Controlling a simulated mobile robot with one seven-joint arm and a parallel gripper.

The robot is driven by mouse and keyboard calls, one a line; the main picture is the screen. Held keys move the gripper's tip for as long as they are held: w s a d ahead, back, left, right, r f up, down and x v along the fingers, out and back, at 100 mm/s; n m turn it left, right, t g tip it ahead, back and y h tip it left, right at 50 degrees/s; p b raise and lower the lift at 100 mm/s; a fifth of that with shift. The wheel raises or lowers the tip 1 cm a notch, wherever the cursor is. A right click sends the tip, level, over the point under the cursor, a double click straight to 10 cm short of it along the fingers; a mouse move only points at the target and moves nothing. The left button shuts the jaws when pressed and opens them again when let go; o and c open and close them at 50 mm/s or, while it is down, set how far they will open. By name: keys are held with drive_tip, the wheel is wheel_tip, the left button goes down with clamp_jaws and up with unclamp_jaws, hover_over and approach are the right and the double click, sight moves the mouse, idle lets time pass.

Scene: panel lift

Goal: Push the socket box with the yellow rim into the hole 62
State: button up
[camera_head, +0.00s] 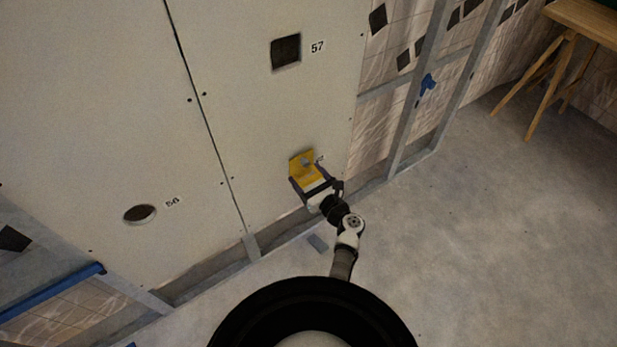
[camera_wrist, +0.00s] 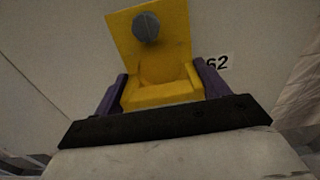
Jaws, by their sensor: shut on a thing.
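My gripper (camera_head: 312,184) is at the lower part of the right-hand panel, shut on a yellow piece (camera_head: 301,163). In the wrist view this yellow piece (camera_wrist: 165,93) sits between my two purple fingers, with a flat square yellow plate beyond them and a grey round part on that plate. I take it to be the socket box with the yellow rim. The label 62 (camera_wrist: 217,62) shows on the panel just right of it. The hole 62 itself is hidden behind the yellow piece, so I cannot tell whether the box is in it.
The panel (camera_head: 270,110) has a square hole 57 (camera_head: 286,51) higher up. The panel to the left has a round hole 56 (camera_head: 140,214). Metal studs (camera_head: 412,95) and tiled wall show at right, with a wooden trestle (camera_head: 560,60) beyond. The floor at right is clear.

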drive_tip(key=shift+w+a, duration=0.25)
drive_tip(key=shift+w, duration=0.2)
idle(0.5)
drive_tip(key=shift+f, duration=0.1)
drive_tip(key=o, duration=1.7)
drive_tip(key=v, duration=1.4)
